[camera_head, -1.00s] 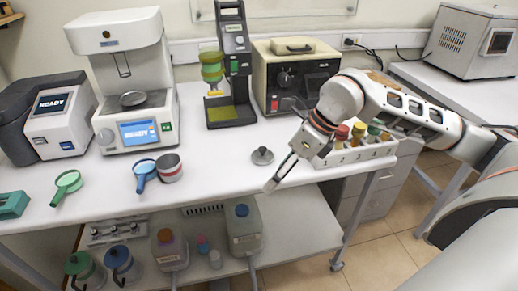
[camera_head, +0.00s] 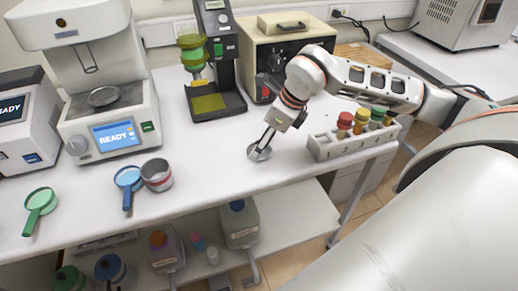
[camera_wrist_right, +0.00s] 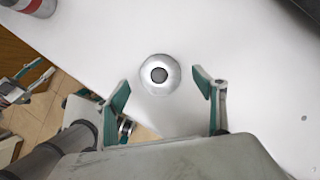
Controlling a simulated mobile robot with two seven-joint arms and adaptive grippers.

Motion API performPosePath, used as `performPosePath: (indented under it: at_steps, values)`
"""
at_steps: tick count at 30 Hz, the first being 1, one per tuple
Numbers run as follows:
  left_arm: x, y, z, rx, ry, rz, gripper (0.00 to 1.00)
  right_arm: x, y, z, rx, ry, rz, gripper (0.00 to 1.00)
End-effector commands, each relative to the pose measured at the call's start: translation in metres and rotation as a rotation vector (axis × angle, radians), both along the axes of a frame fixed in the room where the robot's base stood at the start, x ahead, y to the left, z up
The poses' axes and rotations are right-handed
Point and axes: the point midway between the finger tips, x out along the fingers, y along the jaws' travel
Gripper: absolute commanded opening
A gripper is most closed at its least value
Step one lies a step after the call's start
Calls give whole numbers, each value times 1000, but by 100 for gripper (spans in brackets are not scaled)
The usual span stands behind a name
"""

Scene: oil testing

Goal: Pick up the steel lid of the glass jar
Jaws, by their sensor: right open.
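The round steel lid (camera_head: 255,155) with a dark knob in its middle lies on the white table, left of the numbered rack. My right gripper (camera_head: 265,142) points down at it, its fingers covering part of it in the head view. In the right wrist view the lid (camera_wrist_right: 159,88) shows whole, lying between and slightly ahead of the open fingers of my right gripper (camera_wrist_right: 160,90). No contact is visible there. An open jar with a red band (camera_head: 157,174) stands to the left.
A white rack (camera_head: 330,150) of colour-capped bottles stands close on the right. A microscope-like stand (camera_head: 217,60) and a beige box device (camera_head: 285,50) are behind. Blue (camera_head: 128,178) and green (camera_head: 41,200) magnifiers lie left. The table's front edge is near; table around the lid is clear.

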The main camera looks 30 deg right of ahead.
Motion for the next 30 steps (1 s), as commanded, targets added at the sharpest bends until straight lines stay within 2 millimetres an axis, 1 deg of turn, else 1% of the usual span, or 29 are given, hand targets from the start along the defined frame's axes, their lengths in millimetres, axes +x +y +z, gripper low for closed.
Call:
performPosePath:
  at_steps: [3,6,13,14,15,17,18,30]
  values:
    - [4,0,7,-1,-10,0,40,5,4,-14,1,2,0,70]
    - [7,0,10,-1,-17,0,40,7,5,-20,0,1,0,70]
    - [9,0,12,-3,-22,0,40,7,5,-22,1,0,0,70]
    - [9,0,12,-3,-22,0,40,7,5,-22,1,0,0,65]
    - [9,0,12,-3,-22,0,40,7,5,-22,1,0,0,54]
    - [9,0,12,-3,-22,0,40,7,5,-22,1,0,0,39]
    - [9,0,12,-3,-22,0,40,7,5,-22,1,0,0,28]
    - [7,0,9,-1,-16,0,40,8,5,-19,1,-1,0,28]
